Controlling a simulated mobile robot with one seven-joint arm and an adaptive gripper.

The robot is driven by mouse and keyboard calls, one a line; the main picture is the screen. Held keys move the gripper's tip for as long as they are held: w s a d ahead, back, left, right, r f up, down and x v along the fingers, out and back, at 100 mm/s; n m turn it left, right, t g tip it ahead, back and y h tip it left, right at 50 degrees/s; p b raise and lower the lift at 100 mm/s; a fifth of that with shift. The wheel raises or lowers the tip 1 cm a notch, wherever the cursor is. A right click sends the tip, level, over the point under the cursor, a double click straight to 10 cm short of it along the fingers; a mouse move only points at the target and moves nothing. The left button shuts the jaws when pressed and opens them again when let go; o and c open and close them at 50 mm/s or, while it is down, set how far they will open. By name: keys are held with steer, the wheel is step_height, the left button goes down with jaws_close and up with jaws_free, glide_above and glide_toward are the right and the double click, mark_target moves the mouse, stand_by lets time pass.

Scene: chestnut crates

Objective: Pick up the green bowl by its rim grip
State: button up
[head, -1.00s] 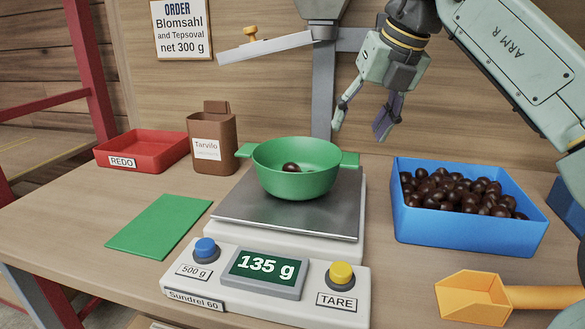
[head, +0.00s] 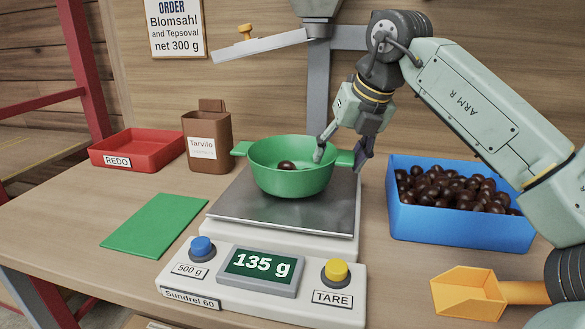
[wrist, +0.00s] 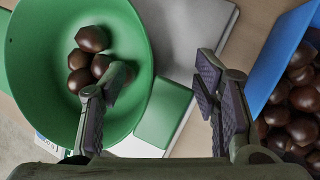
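The green bowl (head: 285,182) stands upright on the scale's metal plate (head: 240,212), with a flat grip tab on each side. Several chestnuts (wrist: 88,58) lie in it. My gripper (head: 341,156) is open at the bowl's right side, pointing down. One finger is over the inside of the bowl and the other is outside. In the wrist view the bowl (wrist: 35,55) fills the left side, and its right rim grip (wrist: 165,112) lies between the open fingers. I cannot tell whether the fingers touch the bowl. The scale display (head: 260,265) reads 135 g.
A blue crate (head: 455,228) of chestnuts stands close to the right of the scale, with an orange scoop (head: 468,293) in front. A green mat (head: 155,220), a red REDO tray (head: 138,150) and a brown Tarvilo container (head: 207,150) are left.

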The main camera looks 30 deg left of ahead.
steer(key=c, duration=1.2)
steer(key=shift+r, duration=0.1)
steer(key=shift+c, duration=0.3)
